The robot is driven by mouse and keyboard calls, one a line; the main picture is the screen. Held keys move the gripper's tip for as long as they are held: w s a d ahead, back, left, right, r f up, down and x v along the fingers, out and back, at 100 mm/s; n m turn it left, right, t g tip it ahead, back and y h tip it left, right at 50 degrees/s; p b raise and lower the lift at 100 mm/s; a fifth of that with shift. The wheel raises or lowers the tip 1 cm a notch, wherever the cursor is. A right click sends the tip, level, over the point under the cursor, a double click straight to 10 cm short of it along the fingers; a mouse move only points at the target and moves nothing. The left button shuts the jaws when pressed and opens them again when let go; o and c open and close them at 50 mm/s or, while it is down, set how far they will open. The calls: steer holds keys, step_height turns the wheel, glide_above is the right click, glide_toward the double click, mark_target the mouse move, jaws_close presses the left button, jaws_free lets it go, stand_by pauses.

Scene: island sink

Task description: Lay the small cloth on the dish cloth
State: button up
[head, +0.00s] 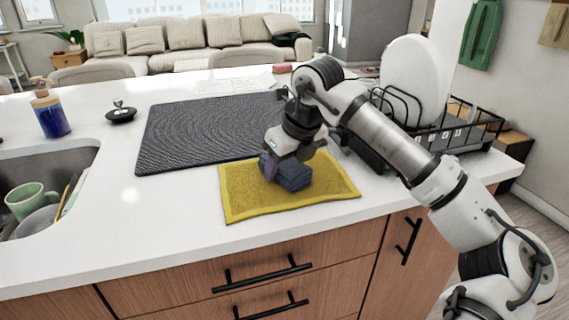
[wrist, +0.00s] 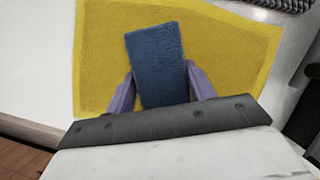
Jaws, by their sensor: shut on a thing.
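The small cloth (wrist: 157,62) is a dark blue folded piece, held between the two purple fingers of my gripper (wrist: 160,92). In the head view the small cloth (head: 293,177) shows at the fingertips of my gripper (head: 279,176), over the dish cloth. The dish cloth (head: 240,203) is yellow with a brighter border and lies flat on the white counter near its front edge. In the wrist view the dish cloth (wrist: 100,50) spreads behind and around the small cloth. I cannot tell whether the small cloth touches it.
A dark ribbed mat (head: 200,130) lies behind and left of the dish cloth. A black dish rack (head: 455,130) with a white plate (head: 412,75) stands at the right. The sink (head: 75,165) with a green mug (head: 32,200) and a soap bottle (head: 50,113) are at the left.

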steer(key=shift+s+f+b, duration=0.1)
steer(key=shift+f+b, duration=0.55)
steer(key=o, duration=1.1)
steer(key=shift+f, duration=0.1)
steer(key=shift+c, duration=0.2)
steer(key=shift+r+p, duration=0.6)
steer(key=shift+p, duration=0.05)
steer(key=v, duration=1.2)
steer(key=shift+r, duration=0.15)
